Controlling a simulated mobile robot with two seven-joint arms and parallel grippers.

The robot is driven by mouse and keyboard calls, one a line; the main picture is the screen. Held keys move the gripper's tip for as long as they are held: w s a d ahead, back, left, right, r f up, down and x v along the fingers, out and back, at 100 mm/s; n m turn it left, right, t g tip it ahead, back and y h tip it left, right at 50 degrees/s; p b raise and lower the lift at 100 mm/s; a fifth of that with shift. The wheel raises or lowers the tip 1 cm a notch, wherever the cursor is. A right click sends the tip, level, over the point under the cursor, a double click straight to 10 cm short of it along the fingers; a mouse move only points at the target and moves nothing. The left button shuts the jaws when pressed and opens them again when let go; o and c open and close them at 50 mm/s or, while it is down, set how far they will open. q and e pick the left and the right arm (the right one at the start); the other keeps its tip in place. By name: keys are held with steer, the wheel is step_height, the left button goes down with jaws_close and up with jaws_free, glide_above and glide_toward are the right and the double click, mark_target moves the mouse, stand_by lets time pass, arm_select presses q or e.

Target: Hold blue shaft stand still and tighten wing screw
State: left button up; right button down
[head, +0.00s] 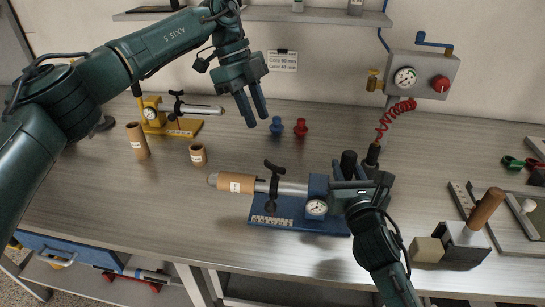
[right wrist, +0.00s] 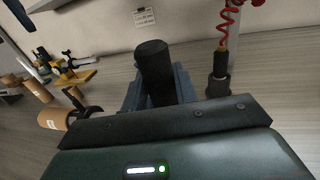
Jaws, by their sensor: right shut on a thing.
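The blue shaft stand (head: 262,213) lies on the bench, with an upright block (head: 318,184) and round gauge (head: 316,207) at its right end. Its metal shaft (head: 293,188) points left and carries a cardboard core (head: 236,183). A black wing screw (head: 273,167) sticks up from a collar on the shaft beside the core. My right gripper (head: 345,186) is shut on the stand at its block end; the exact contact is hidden. In the right wrist view a black cylinder (right wrist: 153,70) stands at the grip. My left gripper (head: 256,119) is open, empty and pointing down, above and behind the wing screw.
A yellow shaft stand (head: 180,128) sits at the back left. Two loose cardboard cores (head: 138,141) (head: 198,155) and blue and red pegs (head: 276,126) (head: 301,127) stand on the bench. A red coiled hose (head: 396,115) hangs behind my right gripper. A wooden-handled block (head: 464,240) stands right.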

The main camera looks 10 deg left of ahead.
mark_target(274, 163)
arm_select(q)
steer(key=x, duration=1.1)
steer(key=shift+s+d+f, duration=0.1)
steer(key=shift+d+f, duration=0.05)
jaws_close()
